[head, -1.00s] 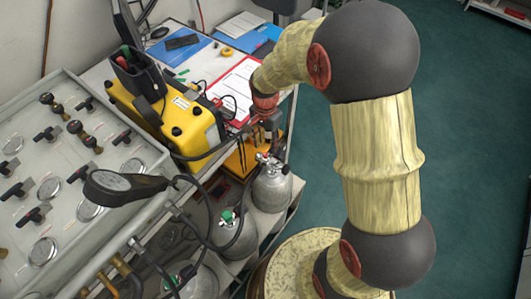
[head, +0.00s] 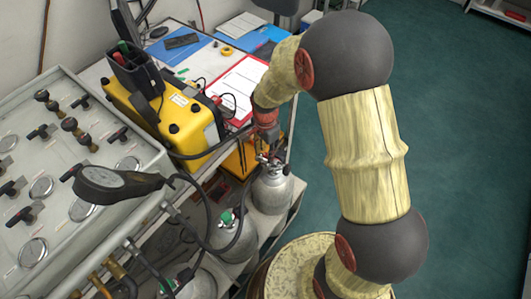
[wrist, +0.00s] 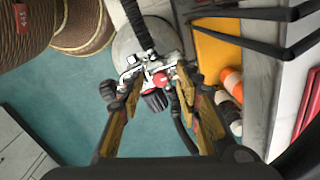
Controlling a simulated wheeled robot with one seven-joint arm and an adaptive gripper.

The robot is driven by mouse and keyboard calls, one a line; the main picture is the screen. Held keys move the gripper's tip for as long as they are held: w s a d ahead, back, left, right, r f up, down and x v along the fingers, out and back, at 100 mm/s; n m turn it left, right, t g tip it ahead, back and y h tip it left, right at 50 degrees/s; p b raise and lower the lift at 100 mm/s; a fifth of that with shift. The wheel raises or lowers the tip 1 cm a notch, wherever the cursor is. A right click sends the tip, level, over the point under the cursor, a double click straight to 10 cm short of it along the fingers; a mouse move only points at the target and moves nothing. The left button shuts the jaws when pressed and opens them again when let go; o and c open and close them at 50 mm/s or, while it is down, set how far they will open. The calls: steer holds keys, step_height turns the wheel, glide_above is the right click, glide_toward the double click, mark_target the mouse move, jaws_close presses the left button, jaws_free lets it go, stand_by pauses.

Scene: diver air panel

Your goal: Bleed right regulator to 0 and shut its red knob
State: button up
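The right cylinder (head: 271,190) is grey and stands upright on the lower shelf, with a regulator on its top. In the wrist view the chrome regulator (wrist: 136,70) sits over the cylinder top, with a red knob (wrist: 160,80) near its middle. A dark ribbed knob (wrist: 155,101) lies just below the red one. My gripper (wrist: 157,88) is open, its two fingers on either side of these knobs; I cannot tell whether either finger touches. In the head view my gripper (head: 268,146) points down just above the regulator, which it partly hides. The gauge reading cannot be made out.
A second cylinder with a green-topped valve (head: 228,218) stands to the left, with black hoses around it. Open green floor (head: 450,150) lies to the right.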

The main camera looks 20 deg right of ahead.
steer(key=shift+c, duration=1.3)
jaws_close()
